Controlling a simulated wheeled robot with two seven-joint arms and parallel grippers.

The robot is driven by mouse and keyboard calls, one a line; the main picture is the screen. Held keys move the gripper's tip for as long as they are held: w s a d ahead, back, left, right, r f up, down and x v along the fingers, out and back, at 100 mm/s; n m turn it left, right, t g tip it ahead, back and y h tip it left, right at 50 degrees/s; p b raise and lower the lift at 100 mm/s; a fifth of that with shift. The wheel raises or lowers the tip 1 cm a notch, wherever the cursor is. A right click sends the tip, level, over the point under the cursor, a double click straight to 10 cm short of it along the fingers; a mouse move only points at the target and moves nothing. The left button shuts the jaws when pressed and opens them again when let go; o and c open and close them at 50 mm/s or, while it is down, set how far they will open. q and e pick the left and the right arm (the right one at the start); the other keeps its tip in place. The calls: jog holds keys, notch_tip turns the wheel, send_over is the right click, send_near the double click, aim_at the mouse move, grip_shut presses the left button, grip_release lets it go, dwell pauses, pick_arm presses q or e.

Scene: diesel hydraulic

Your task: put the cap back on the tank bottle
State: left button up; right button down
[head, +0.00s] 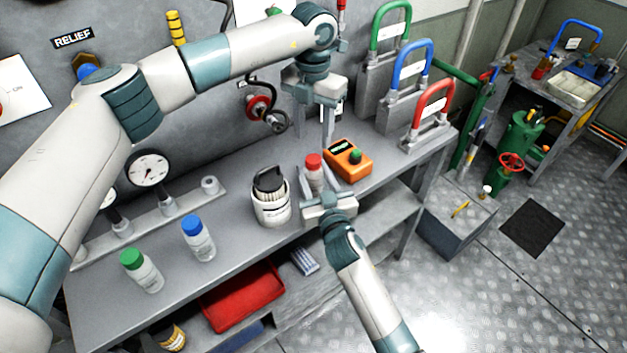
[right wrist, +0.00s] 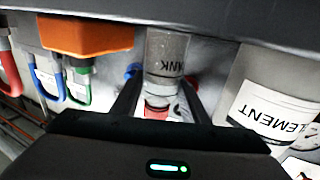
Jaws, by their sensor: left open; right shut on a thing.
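The tank bottle (head: 314,178) is a small clear bottle standing at the bench's front edge. Its "TANK" label shows upside down in the right wrist view (right wrist: 168,58). A red cap (head: 314,160) shows at its top, and also in the right wrist view (right wrist: 156,112); I cannot tell whether it is fully seated. My right gripper (head: 316,194) is shut on the bottle, with a finger (right wrist: 127,100) on each side of it. My left gripper (head: 327,128) is open and points down, above and behind the bottle. Its far finger is partly hidden.
A white "ELEMENT" container (head: 271,208) stands close left of the tank bottle. An orange device (head: 348,159) lies close on the right. Blue-capped (head: 198,238) and green-capped (head: 141,270) bottles stand farther left. Large padlock-shaped blocks (head: 427,115) stand at the back right.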

aim_at(313, 158)
pick_arm(q)
jog(key=shift+f, duration=3.55)
jog(key=c, duration=1.1)
jog(key=o, duration=1.3)
jog(key=shift+r, duration=0.1)
notch_tip(313, 158, up, 12)
jog(key=shift+f, duration=0.1)
